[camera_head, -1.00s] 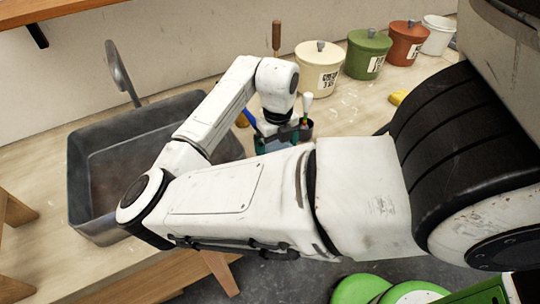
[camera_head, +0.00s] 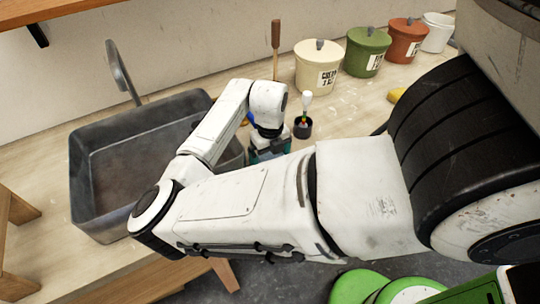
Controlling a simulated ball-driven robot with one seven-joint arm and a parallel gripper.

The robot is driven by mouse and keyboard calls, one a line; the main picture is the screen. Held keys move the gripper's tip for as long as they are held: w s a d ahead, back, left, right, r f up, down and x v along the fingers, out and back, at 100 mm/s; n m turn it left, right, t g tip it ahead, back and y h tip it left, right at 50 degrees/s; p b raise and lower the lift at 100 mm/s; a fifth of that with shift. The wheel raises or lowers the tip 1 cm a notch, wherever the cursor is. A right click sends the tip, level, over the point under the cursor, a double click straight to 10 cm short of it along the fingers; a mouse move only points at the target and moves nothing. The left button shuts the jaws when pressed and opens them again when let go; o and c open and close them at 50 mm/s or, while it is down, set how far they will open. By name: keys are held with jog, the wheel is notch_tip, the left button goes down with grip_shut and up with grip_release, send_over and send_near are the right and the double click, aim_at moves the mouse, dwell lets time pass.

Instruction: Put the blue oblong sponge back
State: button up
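No thing can be surely picked out as the blue oblong sponge. A teal-and-dark thing (camera_head: 268,149) shows just below my wrist; I cannot tell if it is a sponge, a holder or something else. A small piece of bright blue (camera_head: 250,117) shows just left of my wrist, mostly hidden by it. My gripper (camera_head: 268,135) points down over the counter, right of the sink. Its fingers are hidden behind my wrist and forearm, so whether they are open, shut or holding anything does not show.
A grey sink (camera_head: 90,165) is left of my arm. A small dark cup (camera_head: 303,130) with a white-handled brush stands right of my wrist. Cream (camera_head: 318,68), green (camera_head: 367,52) and red (camera_head: 405,42) lidded pots line the wall. A yellow thing (camera_head: 397,95) lies on the right.

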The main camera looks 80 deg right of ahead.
aim_at(270, 155)
jog(key=shift+r, duration=0.1)
notch_tip(270, 155, up, 12)
jog(key=b, duration=0.1)
jog(key=shift+r+b, duration=0.15)
jog(key=shift+b, duration=0.15)
dwell(0.3)
dwell(0.5)
